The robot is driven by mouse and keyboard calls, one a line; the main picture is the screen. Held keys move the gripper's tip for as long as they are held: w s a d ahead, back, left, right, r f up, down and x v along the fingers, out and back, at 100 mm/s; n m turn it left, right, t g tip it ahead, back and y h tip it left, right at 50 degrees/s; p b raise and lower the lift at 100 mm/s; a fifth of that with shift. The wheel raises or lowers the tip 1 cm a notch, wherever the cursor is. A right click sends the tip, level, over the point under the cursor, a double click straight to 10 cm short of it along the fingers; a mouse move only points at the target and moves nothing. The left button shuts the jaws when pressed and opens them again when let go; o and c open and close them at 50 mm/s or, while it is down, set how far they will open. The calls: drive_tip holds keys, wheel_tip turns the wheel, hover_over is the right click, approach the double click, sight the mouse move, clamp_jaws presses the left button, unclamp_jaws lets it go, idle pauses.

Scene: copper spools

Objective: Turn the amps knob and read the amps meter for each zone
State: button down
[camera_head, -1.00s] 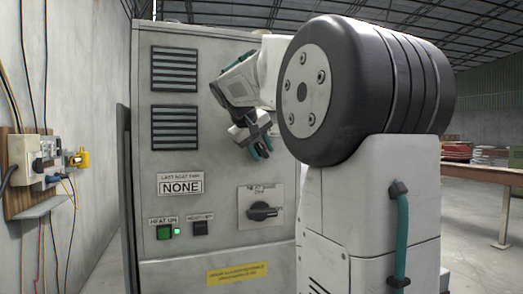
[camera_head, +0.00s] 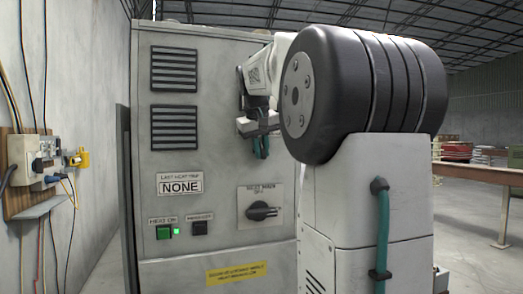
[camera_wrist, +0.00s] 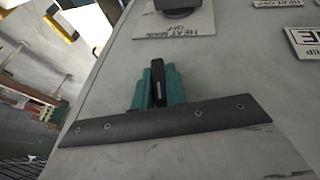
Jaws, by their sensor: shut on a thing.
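My gripper (camera_head: 262,148) is in front of the grey cabinet (camera_head: 220,80), above and near the black rotary knob (camera_head: 262,211). In the wrist view its teal fingers (camera_wrist: 157,88) are shut on a small dark piece (camera_wrist: 158,80), which I cannot identify. The knob also shows in the wrist view (camera_wrist: 178,11), upside down and apart from the fingers. Its plate reads something like "HEAT" and "OFF", the rest blurred. No knob or meter labelled amps is legible in either view.
A wall box with cables (camera_head: 35,160) is at left. A long table (camera_head: 480,172) is at right.

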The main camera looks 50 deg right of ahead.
drive_tip(key=shift+d+r+m+t+y, duration=0.1)
drive_tip(key=shift+r+m+t+y, duration=0.2)
drive_tip(key=shift+t+y, duration=0.5)
drive_tip(key=shift+y, duration=0.4)
drive_tip(key=c, duration=1.4)
unclamp_jaws()
drive_tip(key=shift+c, duration=0.2)
drive_tip(key=shift+f, duration=0.1)
drive_tip(key=v, duration=0.7)
drive_tip(key=shift+r, duration=0.4)
